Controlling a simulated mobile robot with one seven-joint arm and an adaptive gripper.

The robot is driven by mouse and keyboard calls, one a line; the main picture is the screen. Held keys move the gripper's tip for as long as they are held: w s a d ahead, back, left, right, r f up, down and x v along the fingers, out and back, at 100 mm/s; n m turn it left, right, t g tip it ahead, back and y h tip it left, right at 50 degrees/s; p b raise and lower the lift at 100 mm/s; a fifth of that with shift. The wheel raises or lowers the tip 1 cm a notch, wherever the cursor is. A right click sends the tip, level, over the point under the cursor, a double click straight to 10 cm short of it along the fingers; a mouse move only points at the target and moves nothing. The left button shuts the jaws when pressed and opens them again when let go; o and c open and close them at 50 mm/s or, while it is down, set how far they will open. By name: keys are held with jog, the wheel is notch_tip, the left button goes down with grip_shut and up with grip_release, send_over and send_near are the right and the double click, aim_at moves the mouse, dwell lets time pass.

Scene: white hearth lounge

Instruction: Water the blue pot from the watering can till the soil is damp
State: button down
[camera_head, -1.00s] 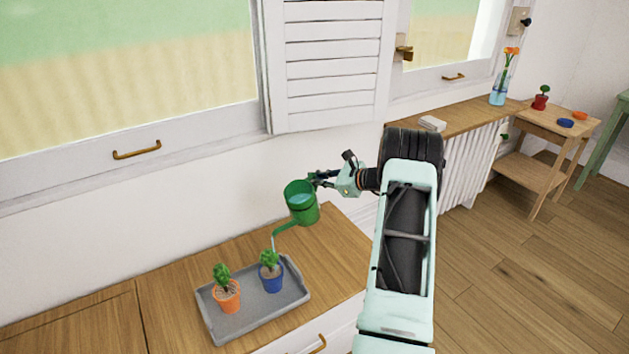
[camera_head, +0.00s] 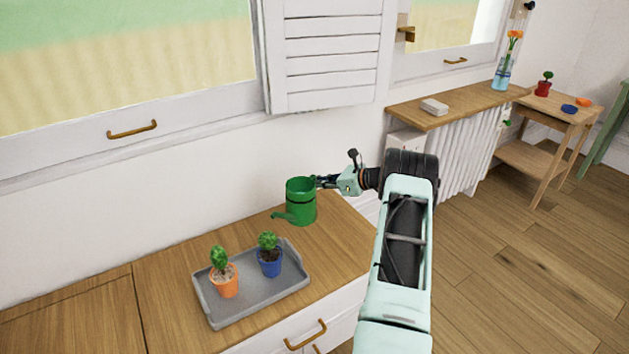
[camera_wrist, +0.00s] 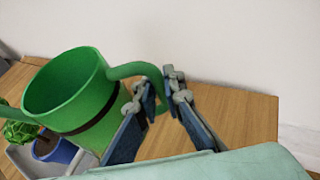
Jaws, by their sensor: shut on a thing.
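The green watering can (camera_head: 301,203) is upright at the back of the wooden cabinet top, its spout pointing left. I cannot tell whether its base touches the wood. My gripper (camera_head: 322,181) is shut on the can's handle; in the wrist view the fingers (camera_wrist: 160,100) close around the handle loop (camera_wrist: 134,69). The blue pot (camera_head: 270,267) with a small green plant stands upright on the grey tray (camera_head: 262,294); its soil looks dark brown. It also shows in the wrist view (camera_wrist: 62,152), partly hidden by the can.
An orange pot (camera_head: 228,286) with a plant and paler soil stands on the tray, left of the blue pot. Bare cabinet top (camera_head: 335,245) lies right of the tray. A white wall and shutter (camera_head: 325,55) rise behind the can. A wooden shelf (camera_head: 455,108) is farther right.

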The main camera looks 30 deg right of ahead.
jog(key=shift+r, duration=0.2)
jog(key=shift+r, duration=0.1)
jog(key=shift+r+p, duration=1.15)
jog(key=shift+r, duration=0.8)
